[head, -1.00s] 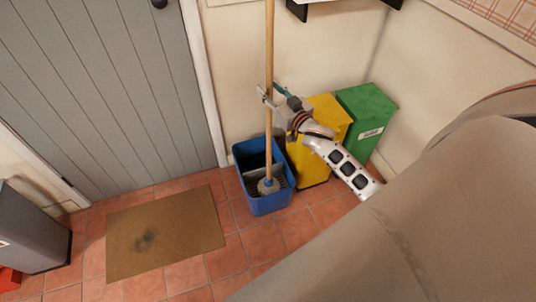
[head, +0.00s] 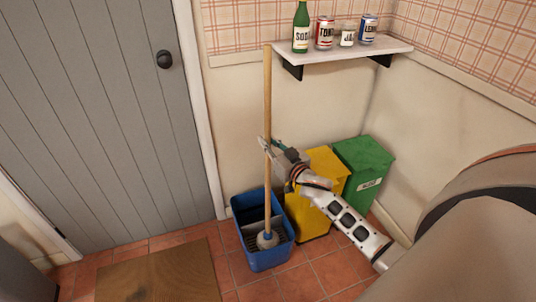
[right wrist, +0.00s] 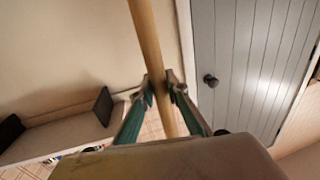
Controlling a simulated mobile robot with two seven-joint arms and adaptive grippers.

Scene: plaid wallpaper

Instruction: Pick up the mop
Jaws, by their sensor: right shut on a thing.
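The mop (head: 267,98) stands upright in the head view, with a long wooden handle and a grey head low in a blue bucket (head: 262,262). My right gripper (head: 266,146) is shut on the handle around its middle. In the right wrist view, the handle (right wrist: 148,40) passes between the two fingers of the right gripper (right wrist: 161,92). The mop head still sits within the bucket's outline; whether it touches the bucket is hard to tell. My left gripper is not in view.
A yellow bin (head: 325,165) and a green bin (head: 364,170) stand right of the bucket. A wall shelf (head: 345,50) above holds a green bottle (head: 301,28), cans and a jar.

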